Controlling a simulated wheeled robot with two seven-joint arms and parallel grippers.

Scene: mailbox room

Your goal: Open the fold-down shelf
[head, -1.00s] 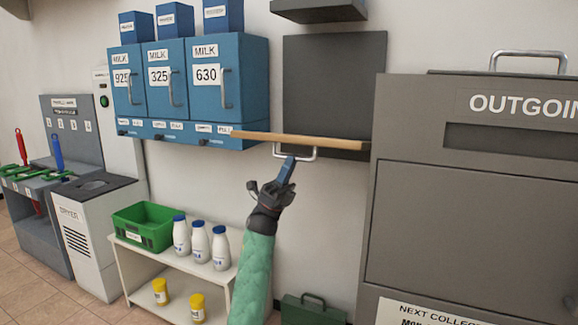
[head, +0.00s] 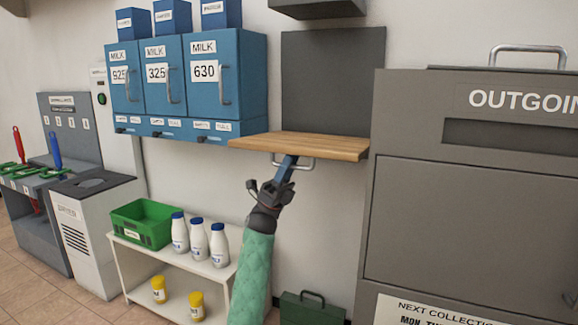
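The fold-down shelf (head: 305,145) is a light wooden board on the wall below a dark grey panel (head: 322,85). It stands out from the wall and its top surface shows. A metal handle (head: 308,164) hangs at its front underside. My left gripper (head: 286,170) is at this handle, under the shelf's front edge, with its arm rising from below. The fingertips are small and overlap the handle, so I cannot tell whether they are closed on it. My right gripper is not in view.
Blue milk lockers (head: 190,85) hang left of the shelf. A grey outgoing mailbox (head: 470,200) stands close on the right. Below left, a white rack (head: 180,270) holds a green crate (head: 145,224), several bottles and yellow jars. A green box (head: 310,308) is on the floor.

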